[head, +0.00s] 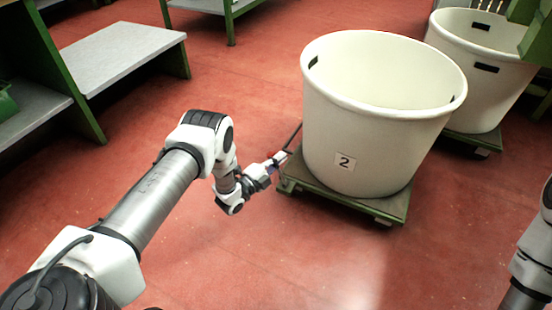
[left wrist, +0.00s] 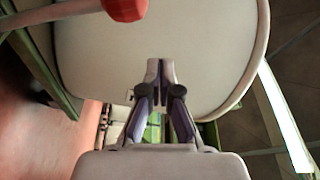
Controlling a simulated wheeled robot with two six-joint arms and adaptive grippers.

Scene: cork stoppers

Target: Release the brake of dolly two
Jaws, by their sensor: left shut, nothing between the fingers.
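Dolly two is a low green platform (head: 350,203) on the red floor, carrying a large cream tub (head: 330,120) labelled 2. A thin dark rod (head: 294,136) rises at the dolly's left corner. In the left wrist view, a red knob (left wrist: 125,8) on a grey rod (left wrist: 55,14) shows at the top, beyond my fingertips; it looks like the brake lever. My left gripper (head: 281,157) is at the dolly's left corner, close to the rod. Its fingers (left wrist: 160,72) are together and empty, in front of the tub wall. Whether they touch the rod is unclear. My right gripper is out of view.
A second cream tub (head: 455,75) on another green dolly (head: 472,140) stands behind at the right. Green-framed benches with grey tops (head: 120,55) stand at the left. The floor in front of dolly two is clear.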

